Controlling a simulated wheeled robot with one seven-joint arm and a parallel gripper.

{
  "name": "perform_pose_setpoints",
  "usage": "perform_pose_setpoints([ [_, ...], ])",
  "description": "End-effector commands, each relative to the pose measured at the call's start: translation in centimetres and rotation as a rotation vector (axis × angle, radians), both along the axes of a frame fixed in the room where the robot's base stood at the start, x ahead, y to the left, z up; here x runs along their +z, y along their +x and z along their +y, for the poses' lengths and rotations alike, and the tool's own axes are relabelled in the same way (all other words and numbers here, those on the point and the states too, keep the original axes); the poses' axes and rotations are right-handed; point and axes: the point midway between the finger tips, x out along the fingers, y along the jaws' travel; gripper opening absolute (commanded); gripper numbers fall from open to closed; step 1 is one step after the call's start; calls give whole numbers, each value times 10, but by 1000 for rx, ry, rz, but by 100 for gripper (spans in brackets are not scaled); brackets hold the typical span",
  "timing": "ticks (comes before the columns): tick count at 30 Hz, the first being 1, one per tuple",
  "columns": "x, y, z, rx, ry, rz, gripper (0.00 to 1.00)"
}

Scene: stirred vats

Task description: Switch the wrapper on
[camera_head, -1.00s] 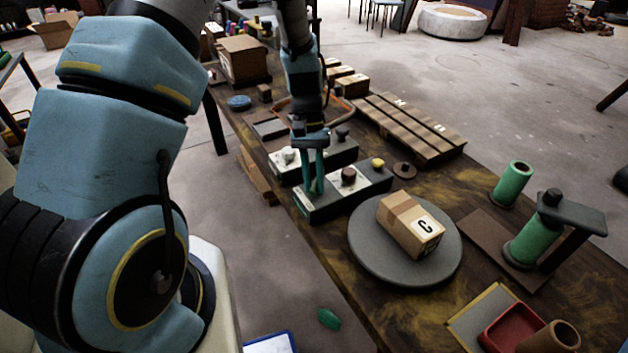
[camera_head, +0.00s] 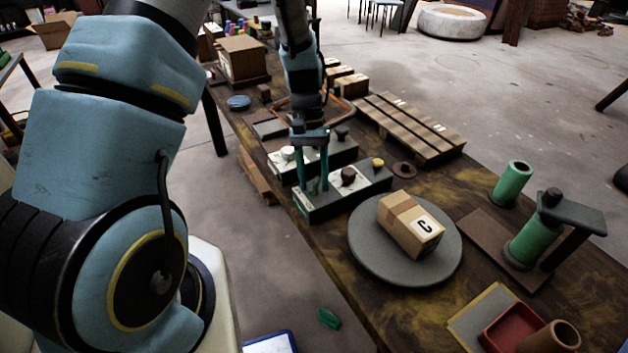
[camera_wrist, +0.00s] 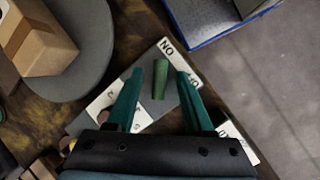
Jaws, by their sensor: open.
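The wrapper's likely control box (camera_head: 345,196) is a dark box with a pale top beside the grey turntable (camera_head: 368,262). It carries a green lever (camera_wrist: 160,80), a dark brown knob (camera_head: 348,176) and a yellow button (camera_head: 378,162). In the wrist view an ON label (camera_wrist: 166,46) lies just beyond the lever and a partly hidden OF label (camera_wrist: 195,80) lies to its right. My gripper (camera_head: 312,184) is open over the lever end of the box. Its two teal fingers stand either side of the lever, apart from it. The lever's exact tilt is hard to tell.
A taped carton (camera_head: 410,225) sits on the turntable. A second control box (camera_head: 318,160) with a white knob stands close behind. Green rolls (camera_head: 512,184), a red tray (camera_head: 508,330) and a wooden pallet (camera_head: 410,128) are on the table. The floor at the near side is mostly clear.

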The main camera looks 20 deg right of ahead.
Motion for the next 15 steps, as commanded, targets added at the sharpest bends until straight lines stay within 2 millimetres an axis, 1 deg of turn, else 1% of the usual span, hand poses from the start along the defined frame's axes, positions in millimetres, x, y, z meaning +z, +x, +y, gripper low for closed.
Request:
perform_pose_setpoints([
  [5,24,13,-2,3,-4,-5,53],
  [12,67,33,-5,2,-3,-6,53],
  [15,80,38,-6,1,-3,-4,53],
])
